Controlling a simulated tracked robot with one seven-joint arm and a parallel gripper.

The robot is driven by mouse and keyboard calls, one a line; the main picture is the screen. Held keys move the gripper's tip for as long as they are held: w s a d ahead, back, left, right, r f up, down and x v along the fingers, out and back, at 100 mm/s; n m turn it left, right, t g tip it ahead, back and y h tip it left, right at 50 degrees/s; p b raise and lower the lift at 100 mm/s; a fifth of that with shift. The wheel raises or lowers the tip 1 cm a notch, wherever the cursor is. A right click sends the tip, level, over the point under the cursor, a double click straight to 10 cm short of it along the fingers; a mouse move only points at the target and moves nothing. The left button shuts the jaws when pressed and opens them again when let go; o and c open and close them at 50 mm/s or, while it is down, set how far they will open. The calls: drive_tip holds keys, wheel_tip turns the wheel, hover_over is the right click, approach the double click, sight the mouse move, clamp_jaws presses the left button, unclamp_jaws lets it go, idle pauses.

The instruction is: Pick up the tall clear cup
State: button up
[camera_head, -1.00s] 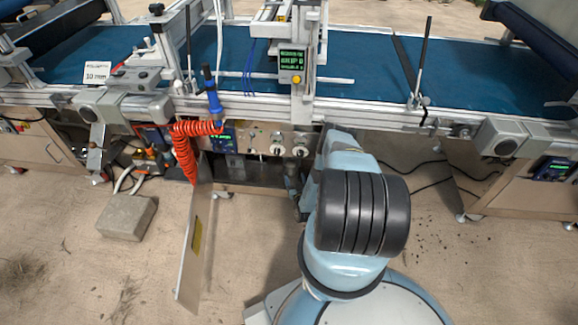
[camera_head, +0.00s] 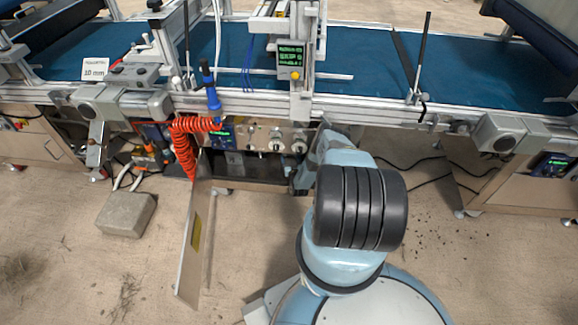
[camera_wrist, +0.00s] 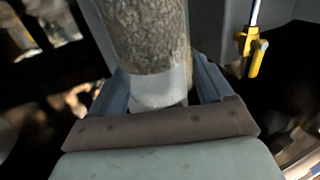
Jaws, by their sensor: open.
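In the wrist view a tall cylindrical cup (camera_wrist: 150,35) runs down from the top edge. Its wall looks clear. Speckled grey-brown grainy material fills the part in view down to a pale, see-through end (camera_wrist: 160,90). My gripper (camera_wrist: 158,84) is open, with one finger on each side of that pale end. I cannot tell whether either finger touches the cup. The cup's other end is out of view. In the head view my arm reaches into the dark open cabinet under the conveyor; the gripper and cup are hidden there.
An open cabinet door (camera_head: 190,245) stands left of my arm. An orange coiled hose (camera_head: 185,145) hangs above it. A grey block (camera_head: 125,214) lies on the floor. A yellow valve handle (camera_wrist: 255,57) is right of the cup.

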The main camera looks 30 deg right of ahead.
drive_tip(key=shift+w+d, duration=0.15)
drive_tip(key=shift+w, duration=0.2)
drive_tip(key=c, duration=1.2)
drive_tip(key=shift+o, duration=0.2)
